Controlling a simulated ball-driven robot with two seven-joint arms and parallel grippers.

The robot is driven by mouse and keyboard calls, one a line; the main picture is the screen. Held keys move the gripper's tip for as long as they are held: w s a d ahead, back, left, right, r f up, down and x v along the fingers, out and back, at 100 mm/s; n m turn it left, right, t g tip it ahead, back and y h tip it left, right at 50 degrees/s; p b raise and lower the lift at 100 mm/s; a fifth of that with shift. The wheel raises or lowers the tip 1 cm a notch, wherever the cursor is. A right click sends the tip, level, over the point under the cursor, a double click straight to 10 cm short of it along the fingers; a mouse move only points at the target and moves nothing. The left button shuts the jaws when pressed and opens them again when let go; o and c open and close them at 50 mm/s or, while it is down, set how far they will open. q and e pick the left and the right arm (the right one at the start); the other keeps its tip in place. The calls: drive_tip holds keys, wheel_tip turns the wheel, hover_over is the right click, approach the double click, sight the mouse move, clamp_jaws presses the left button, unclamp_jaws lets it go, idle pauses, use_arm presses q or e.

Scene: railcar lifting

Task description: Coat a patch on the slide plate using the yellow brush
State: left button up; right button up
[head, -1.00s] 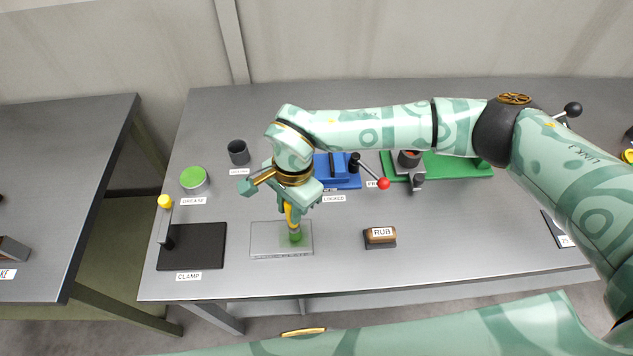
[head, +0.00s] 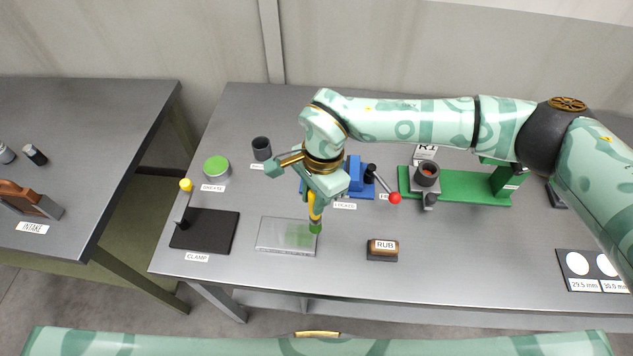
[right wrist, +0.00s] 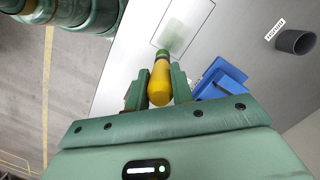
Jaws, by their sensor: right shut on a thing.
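My right gripper (head: 314,192) is shut on the yellow brush (head: 313,208), which points down with its green tip at the right edge of the slide plate (head: 272,234). I cannot tell whether the tip touches the plate. The plate is a clear, flat rectangle near the table's front. A faint green patch (head: 297,236) lies on its right half. In the right wrist view the yellow handle (right wrist: 160,84) sits between the fingers, with the green smear (right wrist: 172,42) beyond it. My left gripper is not in view.
A green-topped grease tin (head: 216,165) and a dark cup (head: 261,148) stand behind left. A black clamp pad (head: 205,230) lies left of the plate. The rub block (head: 383,250) is right. A blue fixture (head: 359,180) with a red-knobbed lever and a green stand (head: 460,190) are behind.

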drive_tip(key=shift+a+r+p, duration=0.1)
drive_tip(key=shift+r+p, duration=0.25)
drive_tip(key=shift+r, duration=0.65)
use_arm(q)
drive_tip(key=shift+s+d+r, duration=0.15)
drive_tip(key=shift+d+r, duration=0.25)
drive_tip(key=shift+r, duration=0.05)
use_arm(e)
drive_tip(key=shift+f, duration=0.15)
